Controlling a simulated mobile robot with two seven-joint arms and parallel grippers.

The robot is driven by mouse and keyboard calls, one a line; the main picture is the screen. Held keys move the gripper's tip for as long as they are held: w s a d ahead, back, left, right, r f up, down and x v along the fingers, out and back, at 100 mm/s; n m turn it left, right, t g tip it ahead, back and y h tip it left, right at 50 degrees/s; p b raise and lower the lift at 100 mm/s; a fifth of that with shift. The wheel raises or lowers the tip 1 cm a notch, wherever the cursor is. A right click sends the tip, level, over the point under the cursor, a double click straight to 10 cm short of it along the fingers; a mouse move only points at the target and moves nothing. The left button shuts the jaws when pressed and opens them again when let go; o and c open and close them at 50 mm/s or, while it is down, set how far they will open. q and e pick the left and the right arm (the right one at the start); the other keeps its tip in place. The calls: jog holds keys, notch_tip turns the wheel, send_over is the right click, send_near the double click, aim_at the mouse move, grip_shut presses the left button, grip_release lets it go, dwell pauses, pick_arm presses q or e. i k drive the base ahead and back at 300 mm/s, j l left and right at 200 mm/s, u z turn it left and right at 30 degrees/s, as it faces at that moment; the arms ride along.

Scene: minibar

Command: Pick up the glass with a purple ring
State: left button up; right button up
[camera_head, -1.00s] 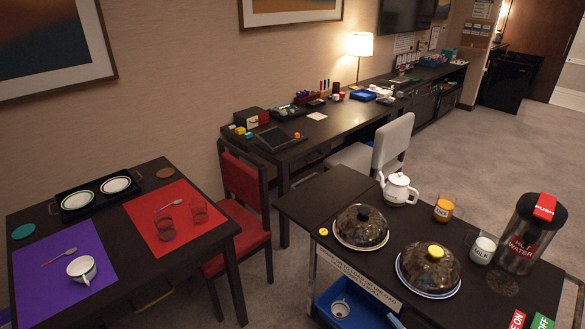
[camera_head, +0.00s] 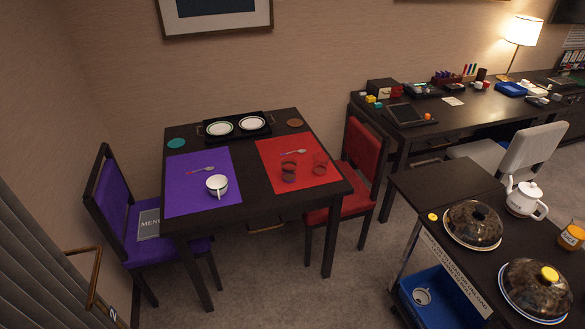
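Two clear glasses stand on the red placemat (camera_head: 270,154) of the dining table: a left glass (camera_head: 289,171) and a right glass (camera_head: 320,164). Both look reddish against the mat. They are too small and dim to tell whether either has a purple ring. A spoon (camera_head: 293,152) lies behind them on the same mat. Neither of my grippers shows in the head view.
The dining table (camera_head: 262,207) also bears a purple placemat (camera_head: 184,208) with a white cup (camera_head: 217,185), and a black tray (camera_head: 211,139) with two plates. A purple chair (camera_head: 118,213) and a red chair (camera_head: 365,160) flank it. A dark serving cart (camera_head: 419,184) stands right. Carpet lies between.

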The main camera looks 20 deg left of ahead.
aim_at(288, 165)
jog(key=i+u, duration=0.85)
jog(key=i+l+u, duration=0.15)
jog(key=i+u, duration=0.25)
jog(key=i, duration=0.45)
